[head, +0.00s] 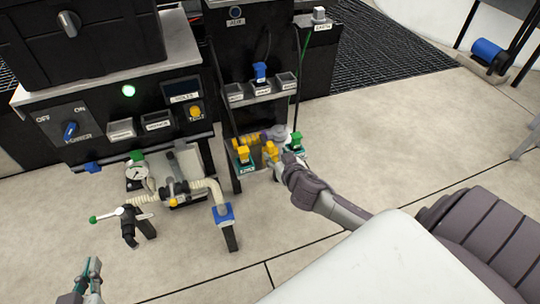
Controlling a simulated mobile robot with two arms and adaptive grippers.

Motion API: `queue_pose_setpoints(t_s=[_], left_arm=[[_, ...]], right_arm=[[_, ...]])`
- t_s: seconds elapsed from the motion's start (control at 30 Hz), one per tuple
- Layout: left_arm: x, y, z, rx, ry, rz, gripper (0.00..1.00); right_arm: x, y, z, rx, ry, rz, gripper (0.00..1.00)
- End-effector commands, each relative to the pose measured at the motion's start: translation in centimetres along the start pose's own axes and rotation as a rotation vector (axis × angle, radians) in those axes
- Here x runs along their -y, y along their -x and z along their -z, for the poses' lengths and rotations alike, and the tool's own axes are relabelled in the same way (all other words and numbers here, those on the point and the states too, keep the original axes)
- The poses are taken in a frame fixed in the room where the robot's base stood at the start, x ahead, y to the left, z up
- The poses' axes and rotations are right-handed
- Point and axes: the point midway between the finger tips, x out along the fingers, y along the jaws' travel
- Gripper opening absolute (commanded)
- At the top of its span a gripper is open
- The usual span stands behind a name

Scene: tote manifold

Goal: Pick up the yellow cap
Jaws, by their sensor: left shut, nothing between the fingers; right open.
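A small yellow cap-like piece (270,149) stands at the fixture below the dark middle cabinet. Another yellow block (243,153) sits left of it on a teal labelled base. I cannot tell for sure which one is the yellow cap. My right gripper (279,162) reaches in from the right, open, its fingers close beside the middle yellow piece. Whether they touch it is too small to tell. My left gripper (92,270) is shut and empty at the lower left, far from both yellow pieces.
A green-topped block (296,139) stands just right of my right gripper. A pressure gauge (137,174), a cream hose (206,190) and a blue-collared post (224,213) lie to the left. A green-knobbed lever valve (125,216) stands above my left gripper. The front floor is clear.

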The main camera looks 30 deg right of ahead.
Motion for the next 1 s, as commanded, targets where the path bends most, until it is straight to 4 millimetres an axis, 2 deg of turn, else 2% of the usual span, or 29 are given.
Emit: queue_pose_setpoints(t_s=[0.1, 0.47, 0.73, 0.87, 1.0], left_arm=[[-0.3, -0.3, 1.8, -0.112, 0.001, -0.007, 0.00], [-0.8, -0.1, 5.0, -0.293, 0.003, -0.018, 0.00], [-1.4, 1.5, 9.6, -0.590, 0.010, -0.034, 0.00], [-1.6, 2.4, 10.9, -0.678, 0.013, -0.039, 0.00], [-1.6, 2.7, 11.4, -0.709, 0.014, -0.041, 0.00]], right_arm=[[0.0, -1.8, -0.1, -0.001, 0.002, 0.000, 0.52], [-0.1, -3.9, -0.1, 0.000, 0.002, 0.000, 0.52], [-0.3, -6.9, -0.1, 0.000, 0.001, 0.000, 0.52], [-0.3, -7.7, 0.0, 0.000, 0.002, 0.001, 0.52], [-0.3, -8.0, 0.0, 0.001, 0.002, 0.001, 0.52]])
